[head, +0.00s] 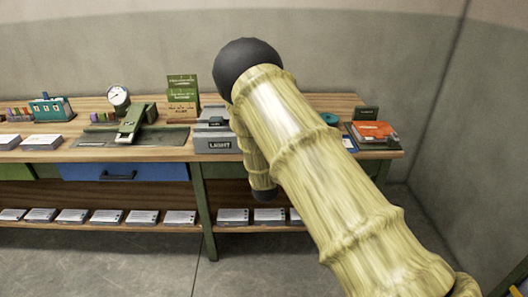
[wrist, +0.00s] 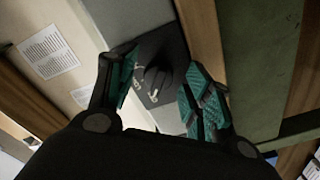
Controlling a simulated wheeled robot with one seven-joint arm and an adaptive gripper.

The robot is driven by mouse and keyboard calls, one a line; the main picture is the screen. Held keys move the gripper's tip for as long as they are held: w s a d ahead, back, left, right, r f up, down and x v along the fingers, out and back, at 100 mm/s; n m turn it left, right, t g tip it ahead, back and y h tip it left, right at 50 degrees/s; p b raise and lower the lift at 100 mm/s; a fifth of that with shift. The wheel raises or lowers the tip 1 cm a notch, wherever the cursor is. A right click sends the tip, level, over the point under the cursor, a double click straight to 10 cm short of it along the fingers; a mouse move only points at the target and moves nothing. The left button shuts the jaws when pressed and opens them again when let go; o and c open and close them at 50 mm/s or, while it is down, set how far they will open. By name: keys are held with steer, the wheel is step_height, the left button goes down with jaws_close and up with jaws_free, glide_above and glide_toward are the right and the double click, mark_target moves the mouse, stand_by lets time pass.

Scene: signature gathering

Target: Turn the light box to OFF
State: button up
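The light box (head: 219,143) is a grey box with a "LIGHT" label, standing on the bench in the head view. My arm covers part of its right side. In the wrist view a dark rotary knob (wrist: 156,79) sits on a black plate with small white markings, on a grey surface. The markings are too small to read, so I cannot tell the knob's setting. My gripper (wrist: 161,68) is open, with teal-padded fingers on either side of the knob. I cannot tell whether either finger touches it. The gripper is hidden in the head view.
The wooden bench (head: 70,154) holds a green stapler-like tool (head: 133,122), a dial gauge (head: 118,96) and a green sign (head: 182,98) left of the box. An orange item (head: 374,131) lies at right. Paper stacks line the shelf below. A wall stands close behind.

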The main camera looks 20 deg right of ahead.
steer(key=v, duration=1.2)
steer(key=shift+s, duration=0.1)
steer(key=s+d+f+m+g+y+p, duration=0.3)
steer(key=s+f+g, duration=0.6)
steer(key=s+f, duration=1.35)
steer(key=s+a+f+m+g, duration=0.1)
steer(key=s+g, duration=0.1)
steer(key=s, duration=0.7)
steer(key=s+a+f+m+g+y, duration=0.1)
steer(key=s+a+f+m+g, duration=0.1)
steer(key=s, duration=0.8)
steer(key=s+a+f+m+g+y, duration=0.1)
steer(key=s+g, duration=0.3)
steer(key=s, duration=0.6)
steer(key=shift+a+f, duration=0.3)
steer(key=shift+f, duration=0.05)
